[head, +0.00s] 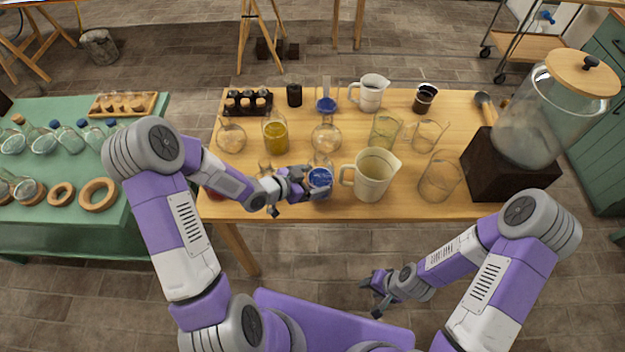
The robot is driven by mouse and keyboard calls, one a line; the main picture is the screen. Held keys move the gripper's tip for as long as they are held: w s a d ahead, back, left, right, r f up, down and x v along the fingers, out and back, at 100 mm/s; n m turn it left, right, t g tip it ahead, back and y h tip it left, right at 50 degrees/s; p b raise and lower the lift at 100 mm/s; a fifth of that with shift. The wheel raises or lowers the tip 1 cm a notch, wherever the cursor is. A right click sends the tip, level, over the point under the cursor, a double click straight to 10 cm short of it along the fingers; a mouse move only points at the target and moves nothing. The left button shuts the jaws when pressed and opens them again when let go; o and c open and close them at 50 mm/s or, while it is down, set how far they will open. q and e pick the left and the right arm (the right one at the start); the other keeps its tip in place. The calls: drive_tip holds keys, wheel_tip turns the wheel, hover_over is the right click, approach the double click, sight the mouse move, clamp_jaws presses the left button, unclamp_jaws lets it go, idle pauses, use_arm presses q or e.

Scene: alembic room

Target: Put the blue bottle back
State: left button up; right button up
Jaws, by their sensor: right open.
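A small bottle with blue in it (320,178) is at the front edge of the wooden table (290,209). My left gripper (301,188) is right at its left side, with the fingers overlapping it. I cannot tell whether they are closed on it. My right gripper (376,292) is open and empty, low over the floor in front of the table.
A cream jug (372,177) stands just right of the blue bottle. Glass beakers (440,177), a yellow-filled jar (276,136) and a large dispenser (545,115) crowd the table. A green table (80,212) at left holds bottles, cork rings (98,194) and a wooden rack (100,106).

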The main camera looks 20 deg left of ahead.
use_arm(q)
drive_tip(key=shift+f+b, duration=0.15)
drive_tip(key=shift+b, duration=0.15)
drive_tip(key=o, duration=1.4)
drive_tip(key=shift+s+a+r+p, duration=0.15)
drive_tip(key=shift+r+p, duration=0.2)
drive_tip(key=shift+p, duration=0.05)
drive_tip(key=p+v, duration=0.3)
drive_tip(key=v, duration=0.8)
drive_tip(key=shift+s+a, duration=0.2)
drive_tip(key=shift+s, duration=0.05)
